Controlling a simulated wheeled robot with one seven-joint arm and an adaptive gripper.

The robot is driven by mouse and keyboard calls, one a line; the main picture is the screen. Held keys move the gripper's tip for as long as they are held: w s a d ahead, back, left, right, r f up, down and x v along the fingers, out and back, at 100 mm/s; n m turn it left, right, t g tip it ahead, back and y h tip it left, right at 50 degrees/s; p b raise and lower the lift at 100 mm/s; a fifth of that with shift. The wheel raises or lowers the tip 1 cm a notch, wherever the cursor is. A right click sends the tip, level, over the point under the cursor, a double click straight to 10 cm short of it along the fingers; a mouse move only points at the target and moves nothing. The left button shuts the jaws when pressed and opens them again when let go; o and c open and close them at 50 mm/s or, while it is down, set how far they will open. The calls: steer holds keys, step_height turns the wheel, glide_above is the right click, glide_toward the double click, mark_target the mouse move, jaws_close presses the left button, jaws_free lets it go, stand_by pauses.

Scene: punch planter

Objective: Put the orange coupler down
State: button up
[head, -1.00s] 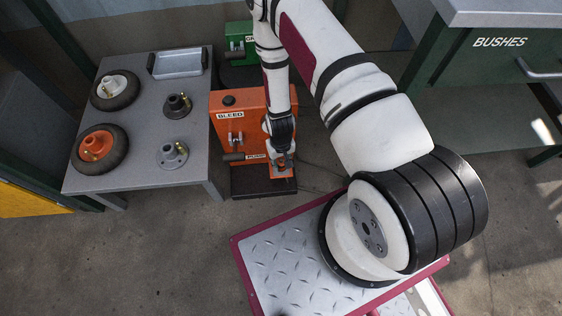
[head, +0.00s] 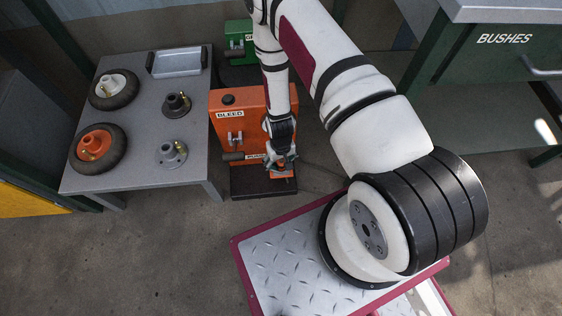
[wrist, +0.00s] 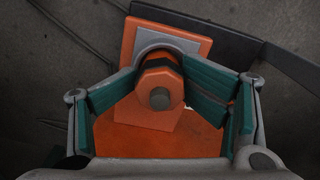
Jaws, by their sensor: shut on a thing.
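The orange coupler (wrist: 160,82) shows in the wrist view as a stubby orange piece with a dark band and a grey round tip. My gripper (wrist: 160,80) is shut on it, with a green-padded finger on either side. In the head view my gripper (head: 282,161) is low in front of the orange pump unit (head: 255,115). The coupler is mostly hidden there by the fingers. Orange surfaces lie close behind and below the coupler in the wrist view, and I cannot tell whether it touches them.
The pump unit stands on a black base (head: 250,188). On the left, a grey table (head: 130,148) holds two wheels, two flanged hubs and a metal tray (head: 178,62). A green unit (head: 238,38) stands behind. A bench marked BUSHES (head: 504,40) is at right. Floor left of my base is clear.

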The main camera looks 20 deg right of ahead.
steer(key=shift+r, duration=0.15)
steer(key=w+r+p, duration=0.2)
steer(key=r+p, duration=0.1)
steer(key=r, duration=1.2)
steer(key=w+r+p, duration=0.2)
steer(key=r+p, duration=0.1)
steer(key=r, duration=1.1)
steer(key=s+a+r, duration=0.1)
steer(key=s+r, duration=0.1)
steer(key=r, duration=0.7)
steer(key=s+r, duration=0.3)
steer(key=r, duration=0.6)
steer(key=s+r, duration=1.1)
steer(key=r, duration=0.1)
steer(key=s+r, duration=0.2)
steer(key=s, duration=0.5)
steer(key=s+r, duration=0.3)
steer(key=s, duration=0.3)
steer(key=shift+s+d+n, duration=0.35)
steer(key=shift+n, duration=0.05)
